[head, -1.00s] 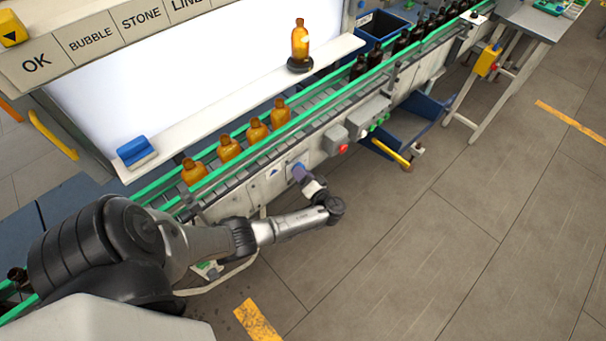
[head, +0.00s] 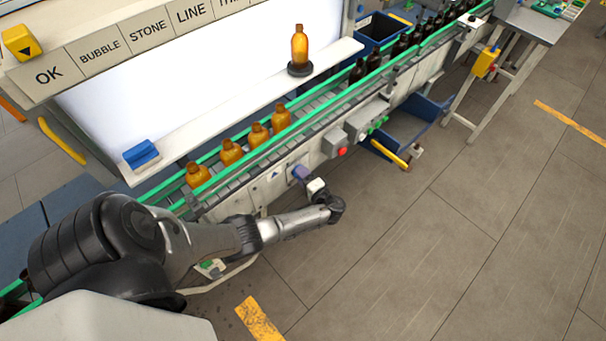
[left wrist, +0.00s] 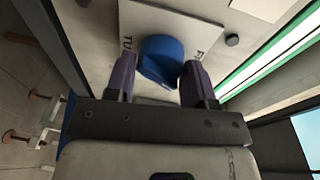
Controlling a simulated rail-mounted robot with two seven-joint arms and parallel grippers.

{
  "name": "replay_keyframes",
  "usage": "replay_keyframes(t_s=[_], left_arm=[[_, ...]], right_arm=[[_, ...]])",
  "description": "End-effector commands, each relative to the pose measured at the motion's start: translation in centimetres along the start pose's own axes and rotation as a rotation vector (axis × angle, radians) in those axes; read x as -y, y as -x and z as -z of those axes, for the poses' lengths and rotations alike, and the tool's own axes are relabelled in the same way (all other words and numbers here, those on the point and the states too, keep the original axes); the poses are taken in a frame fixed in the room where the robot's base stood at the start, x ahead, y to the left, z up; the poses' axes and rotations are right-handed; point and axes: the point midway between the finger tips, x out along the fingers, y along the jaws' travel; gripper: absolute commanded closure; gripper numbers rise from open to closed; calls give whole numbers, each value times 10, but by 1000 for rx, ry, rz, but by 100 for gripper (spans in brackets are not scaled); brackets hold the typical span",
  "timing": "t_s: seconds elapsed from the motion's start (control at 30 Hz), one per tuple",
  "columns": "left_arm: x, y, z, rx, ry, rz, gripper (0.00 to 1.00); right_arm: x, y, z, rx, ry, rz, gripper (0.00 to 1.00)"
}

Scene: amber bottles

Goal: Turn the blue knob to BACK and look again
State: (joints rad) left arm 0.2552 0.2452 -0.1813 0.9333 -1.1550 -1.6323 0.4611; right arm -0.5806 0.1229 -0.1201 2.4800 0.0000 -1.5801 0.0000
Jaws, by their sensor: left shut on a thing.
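The blue knob (left wrist: 162,60) sits on a pale plate (left wrist: 150,18) in the left wrist view, between the two purple-grey fingers of my left gripper (left wrist: 157,82). The gripper is shut on it. Lettering on the plate is partly covered by the fingers, so the knob's setting cannot be read. In the head view my left gripper (head: 301,175) is at the front panel of the conveyor and the knob is hidden. An amber bottle (head: 299,47) stands upright on a black round stand (head: 299,70) before the lit white panel (head: 200,75). My right gripper is not in view.
Several amber bottles (head: 231,153) stand on the green-railed conveyor (head: 235,178). A grey box with a red button (head: 342,151) is right of my gripper. A blue block (head: 141,154) lies on the white ledge (head: 255,98). The floor at right is mostly open.

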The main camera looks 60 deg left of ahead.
Motion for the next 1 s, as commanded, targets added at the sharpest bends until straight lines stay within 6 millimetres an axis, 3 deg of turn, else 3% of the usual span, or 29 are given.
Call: replay_keyframes(t_s=[0.5,1.0], left_arm=[[6,0,3,41,-480,-58,74],[4,0,4,74,-872,-107,74]], right_arm=[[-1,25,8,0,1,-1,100],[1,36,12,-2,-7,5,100]])
